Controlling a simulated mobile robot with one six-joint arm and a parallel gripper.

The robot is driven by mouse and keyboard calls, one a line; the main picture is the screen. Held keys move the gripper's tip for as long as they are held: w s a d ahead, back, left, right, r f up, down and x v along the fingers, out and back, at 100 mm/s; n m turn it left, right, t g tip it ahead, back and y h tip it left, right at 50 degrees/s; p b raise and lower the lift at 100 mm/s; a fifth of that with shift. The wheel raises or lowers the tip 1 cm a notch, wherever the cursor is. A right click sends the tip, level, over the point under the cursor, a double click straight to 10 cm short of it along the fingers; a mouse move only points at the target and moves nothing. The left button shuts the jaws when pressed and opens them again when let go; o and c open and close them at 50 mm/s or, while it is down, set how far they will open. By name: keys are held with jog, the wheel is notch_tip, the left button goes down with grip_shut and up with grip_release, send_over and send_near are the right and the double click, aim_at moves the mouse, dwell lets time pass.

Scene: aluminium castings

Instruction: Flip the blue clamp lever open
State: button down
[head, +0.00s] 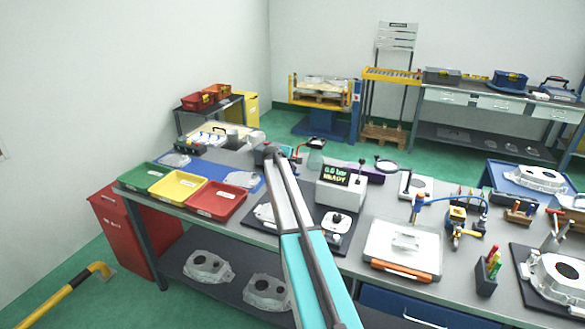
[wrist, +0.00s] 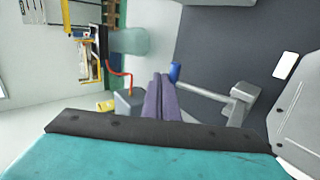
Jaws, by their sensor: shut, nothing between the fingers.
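In the wrist view, the clamp lever is a thin silver rod with a blue grip (wrist: 175,72) at its left end. The rod runs right to a grey metal clamp body (wrist: 241,101). My gripper (wrist: 160,78) has its two purple-grey fingers together with nothing between them. In the picture, its fingertips are just left of the blue grip; I cannot tell whether they touch it. In the head view, my arm crosses the middle of the bench, and I cannot make out the gripper or the blue grip.
A light grey casting (wrist: 306,120) is at the right of the wrist view, beside a dark plate (wrist: 218,40). In the head view, a display box (head: 341,186) stands on the bench right of my arm. Green (head: 148,176), yellow (head: 177,187) and red trays (head: 216,201) lie left.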

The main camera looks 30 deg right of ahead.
jog(key=shift+w+a, duration=0.1)
jog(key=shift+a, duration=0.25)
jog(key=shift+r, duration=0.2)
jog(key=r, duration=0.2)
jog(key=s+a+r+p, duration=0.1)
jog(key=shift+r, duration=0.3)
jog(key=shift+s+a+r+b, duration=0.15)
jog(key=shift+r+b, duration=0.15)
jog(key=shift+b, duration=0.05)
notch_tip(320, 180, up, 8)
jog(key=s+a+b, duration=0.2)
jog(key=b, duration=0.1)
jog(key=shift+a+r, duration=0.15)
jog(key=shift+a, duration=0.25)
jog(key=shift+s, duration=0.1)
